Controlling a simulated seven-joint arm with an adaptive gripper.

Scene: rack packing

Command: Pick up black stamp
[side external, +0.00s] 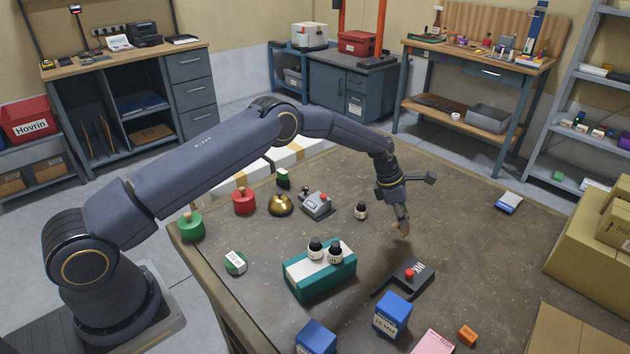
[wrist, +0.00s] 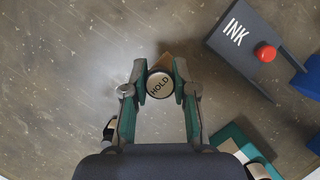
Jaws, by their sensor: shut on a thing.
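My gripper (wrist: 160,84) is shut on a round stamp (wrist: 159,85) with a pale face lettered HOLD and a dark rim. A tan part (wrist: 167,62) shows just beyond it between the fingers. In the side external view my gripper (side external: 403,228) points down over the middle of the table, with a small brownish piece (side external: 404,233) at its tips. The fingers hide most of the held stamp, so its body colour is hard to tell. I cannot tell whether it touches the table.
A black INK pad (side external: 416,272) with a red knob lies just in front of my gripper. A teal box (side external: 320,277) bearing two bottles stands front left. A dark bottle (side external: 361,210) stands left of my gripper. Blue boxes (side external: 393,313) stand in front.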

